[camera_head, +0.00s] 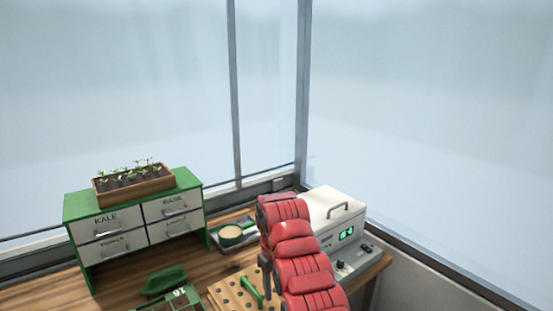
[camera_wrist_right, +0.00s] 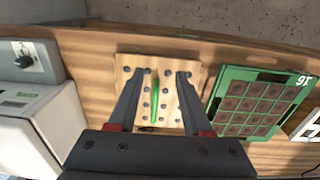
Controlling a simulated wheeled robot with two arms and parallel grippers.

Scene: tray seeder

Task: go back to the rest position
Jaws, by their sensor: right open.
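My right arm (camera_head: 293,250), in red segments, reaches over the workbench in the head view and hides part of what lies behind it. In the right wrist view my right gripper (camera_wrist_right: 164,74) is open, with its two dark fingers apart and nothing held between them. Beyond the fingers is a wooden board with holes (camera_wrist_right: 190,72), with a green tool (camera_wrist_right: 157,88) on it. The tool (camera_head: 252,290) also shows in the head view, left of my arm. My left gripper is not in view.
A white machine (camera_head: 335,203) with a lit display stands right of my arm. The green drawer cabinet (camera_head: 187,181) carries a seedling box (camera_head: 135,188). A green scoop (camera_head: 164,281), a round dish (camera_head: 231,233) and the green cell tray (camera_wrist_right: 278,78) are also on the bench. Windows stand behind.

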